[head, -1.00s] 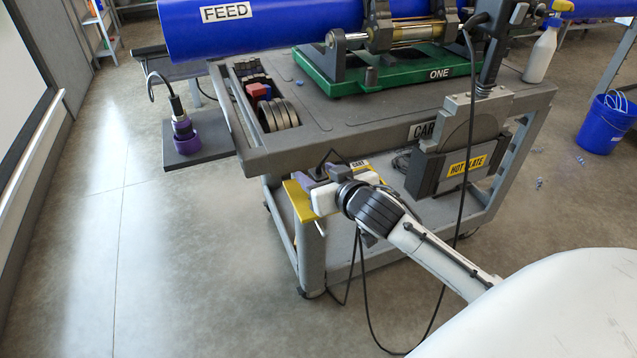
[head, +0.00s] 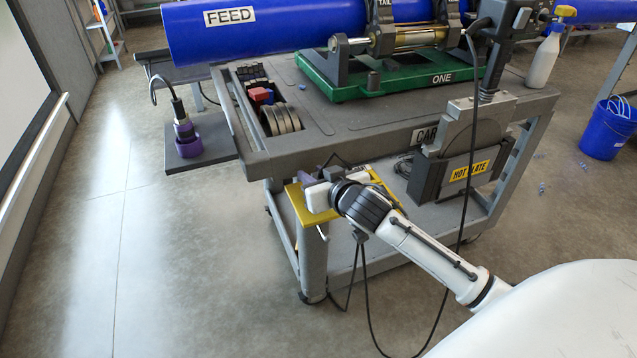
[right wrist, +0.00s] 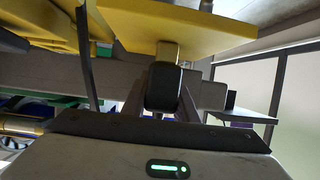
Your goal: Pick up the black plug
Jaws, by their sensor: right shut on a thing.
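The black plug (right wrist: 163,88) is between the two fingers of my right gripper (right wrist: 165,98) in the right wrist view. The gripper is shut on it. A short brass-coloured piece shows between the plug and a yellow plate (right wrist: 190,28); whether they touch is unclear. In the head view my right gripper (head: 318,180) is at the yellow bracket (head: 296,203) below the cart's front edge. The plug is mostly hidden there by the gripper, and a dark cable loops above it. My left gripper is not in view.
The grey cart top (head: 375,125) overhangs just above the gripper. A side shelf (head: 215,150) at left holds a purple socket (head: 188,146) with a corded connector. A hot plate holder (head: 465,170) is to the right. Black cable hangs below my wrist. Floor at left is clear.

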